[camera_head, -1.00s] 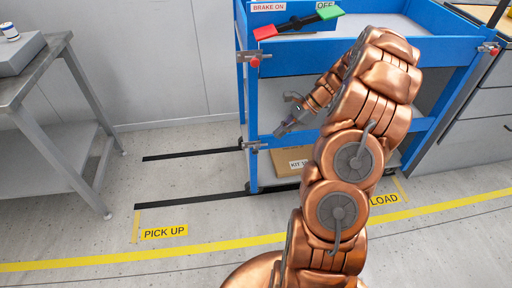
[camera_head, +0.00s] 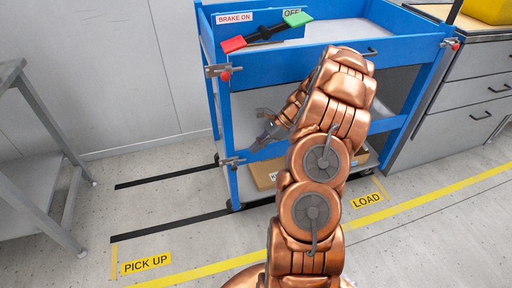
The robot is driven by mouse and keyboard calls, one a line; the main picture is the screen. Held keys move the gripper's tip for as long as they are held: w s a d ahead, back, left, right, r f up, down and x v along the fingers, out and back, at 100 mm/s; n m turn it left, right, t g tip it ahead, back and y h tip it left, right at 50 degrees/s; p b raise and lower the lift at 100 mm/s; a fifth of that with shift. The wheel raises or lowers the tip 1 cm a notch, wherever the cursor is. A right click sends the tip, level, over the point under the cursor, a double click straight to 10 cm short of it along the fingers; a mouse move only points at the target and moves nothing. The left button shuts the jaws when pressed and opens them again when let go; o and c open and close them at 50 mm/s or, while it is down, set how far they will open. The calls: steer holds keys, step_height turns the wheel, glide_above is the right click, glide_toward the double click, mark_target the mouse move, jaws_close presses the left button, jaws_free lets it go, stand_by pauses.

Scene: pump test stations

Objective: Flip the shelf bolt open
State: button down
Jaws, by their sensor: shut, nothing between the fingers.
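A blue cart (camera_head: 225,130) has grey bolts on its front corner posts. One bolt with a red knob (camera_head: 218,72) is at the upper left post. A second bolt (camera_head: 231,162) is lower on the same post, at shelf height. A third bolt with a red knob (camera_head: 451,43) is at the upper right. Which one is the shelf bolt is not marked. My arm hides much of the cart's middle.
A red and green lever (camera_head: 268,32) lies across the cart top by BRAKE ON and OFF labels. A cardboard box (camera_head: 264,174) is on the bottom shelf. A grey table (camera_head: 38,190) stands left, drawers (camera_head: 477,85) right. Floor between table and cart is clear.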

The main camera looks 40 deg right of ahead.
steer(key=b+x, duration=0.1)
steer(key=x, duration=0.7)
